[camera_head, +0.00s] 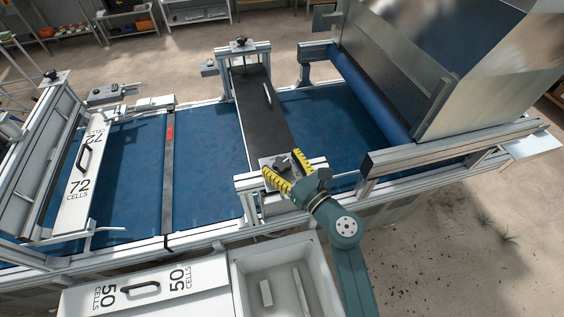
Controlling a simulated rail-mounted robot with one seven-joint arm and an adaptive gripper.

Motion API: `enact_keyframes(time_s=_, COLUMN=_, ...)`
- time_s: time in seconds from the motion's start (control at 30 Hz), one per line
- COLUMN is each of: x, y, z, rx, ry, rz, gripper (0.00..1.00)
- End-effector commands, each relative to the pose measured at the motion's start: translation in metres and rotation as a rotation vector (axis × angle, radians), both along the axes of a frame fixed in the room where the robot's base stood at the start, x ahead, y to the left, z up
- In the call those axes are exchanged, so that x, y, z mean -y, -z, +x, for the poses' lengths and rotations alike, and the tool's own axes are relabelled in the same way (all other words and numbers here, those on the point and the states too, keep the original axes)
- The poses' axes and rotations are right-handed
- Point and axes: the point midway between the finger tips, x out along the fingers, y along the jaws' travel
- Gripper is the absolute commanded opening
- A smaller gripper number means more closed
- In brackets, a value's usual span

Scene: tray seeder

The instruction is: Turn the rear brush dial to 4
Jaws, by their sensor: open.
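A dark brush bar (262,110) spans the blue belt, with a plate and a dark dial at each end. The near dial (281,163) sits on a metal plate at the bar's near end. My gripper (283,160) is open there, its yellow-and-black striped fingers one on each side of the near dial. I cannot tell whether they touch it. The far dial (240,41) is on the plate at the bar's far end, clear of my gripper. The dial markings and settings are too small to read.
A large metal hopper (482,70) stands right of the brush, over a blue roller (370,95). A 72-cell plate (77,190) lies at left. A 50-cell plate (150,287) and a white bin (275,265) are in front. The blue belt (205,150) is bare left of the brush.

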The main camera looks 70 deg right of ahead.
Motion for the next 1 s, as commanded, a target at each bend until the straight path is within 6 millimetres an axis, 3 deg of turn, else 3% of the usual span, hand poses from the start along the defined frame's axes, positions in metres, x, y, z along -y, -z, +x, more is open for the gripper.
enact_keyframes(time_s=0.07, x=-0.0001, y=0.0000, z=-0.0002, rx=0.000, ry=0.000, rz=0.000, gripper=0.78)
enact_keyframes(time_s=0.4, x=-0.0003, y=-0.0002, z=-0.0004, rx=-0.001, ry=0.000, rz=-0.001, gripper=0.15)
enact_keyframes(time_s=0.77, x=-0.0013, y=-0.0010, z=0.0001, rx=0.000, ry=0.038, rz=0.000, gripper=0.12)
enact_keyframes(time_s=1.0, x=-0.0027, y=-0.0031, z=0.0013, rx=-0.002, ry=0.164, rz=0.000, gripper=0.12)
